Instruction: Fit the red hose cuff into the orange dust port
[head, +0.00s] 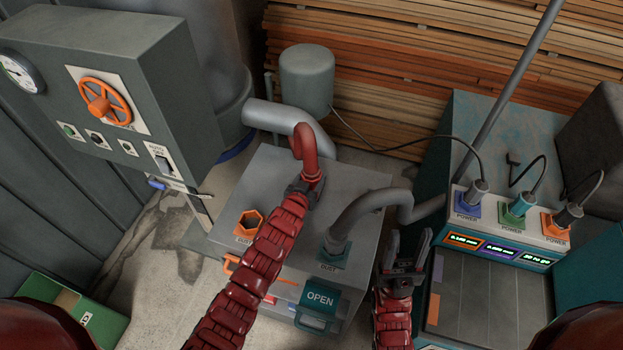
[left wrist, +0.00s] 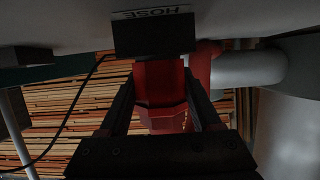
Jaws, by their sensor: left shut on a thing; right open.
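The orange dust port (head: 249,222) is an open hexagonal collar on top of the grey cabinet, at its left side. My left gripper (head: 304,187) is above the cabinet, to the right of and behind that port in the head view. It is shut on the red hose cuff, whose faceted red body (left wrist: 160,112) shows between the fingers in the left wrist view. The red hose (head: 305,150) rises from the gripper and bends over. The cuff and the port are apart. My right gripper (head: 405,258) is open and empty, right of the cabinet.
A grey hose (head: 370,205) sits in a green-plated dust port (head: 335,252) right of the orange one. A black block (left wrist: 154,35) under a HOSE label is close to the cuff. A power unit (head: 515,235) with several plugs stands right; a control box (head: 105,90) stands left.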

